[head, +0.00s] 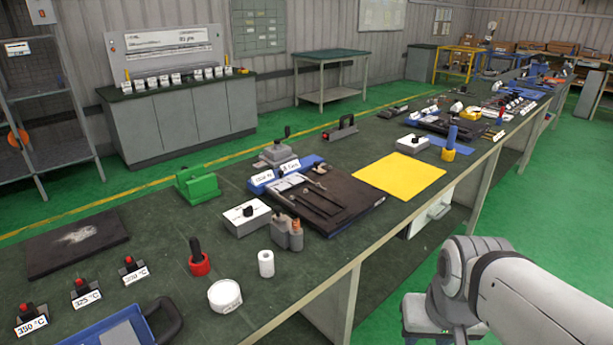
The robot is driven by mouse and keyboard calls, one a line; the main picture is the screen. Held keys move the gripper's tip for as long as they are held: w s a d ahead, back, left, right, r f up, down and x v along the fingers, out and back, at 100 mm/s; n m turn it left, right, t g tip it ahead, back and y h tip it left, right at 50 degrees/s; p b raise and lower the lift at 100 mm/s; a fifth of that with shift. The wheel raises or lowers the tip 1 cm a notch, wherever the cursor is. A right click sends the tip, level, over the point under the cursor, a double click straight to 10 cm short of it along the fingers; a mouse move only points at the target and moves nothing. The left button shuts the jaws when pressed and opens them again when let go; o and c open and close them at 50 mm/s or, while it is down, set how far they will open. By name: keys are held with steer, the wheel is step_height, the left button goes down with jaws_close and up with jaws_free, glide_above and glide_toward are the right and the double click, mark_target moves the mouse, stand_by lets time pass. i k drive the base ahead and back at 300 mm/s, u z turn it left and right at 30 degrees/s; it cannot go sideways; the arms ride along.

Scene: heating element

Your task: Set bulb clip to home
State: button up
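I cannot tell for certain which object is the bulb clip, and no place is readably marked home. A dark tray-like board (345,208) on the long workbench holds thin dark rods and small metal pieces. A blue holder with white labels (262,179) lies along its back left edge; the label text is too small to read surely. A small grey metal device (279,153) with a dark knob stands behind it. Part of my arm shows at the lower right, beside the bench. My gripper is not in view.
On the bench (165,240) stand a green block (196,185), a white box with a black knob (246,217), a red-based black handle (198,258), a white roll (266,263) and a round white tub (225,295). A yellow mat (400,177) lies bare. Temperature-labelled switches (85,291) line the left.

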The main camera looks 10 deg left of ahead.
mark_target(280, 217)
steer(key=u, duration=0.3)
steer(key=i, duration=1)
steer(key=u, duration=0.75)
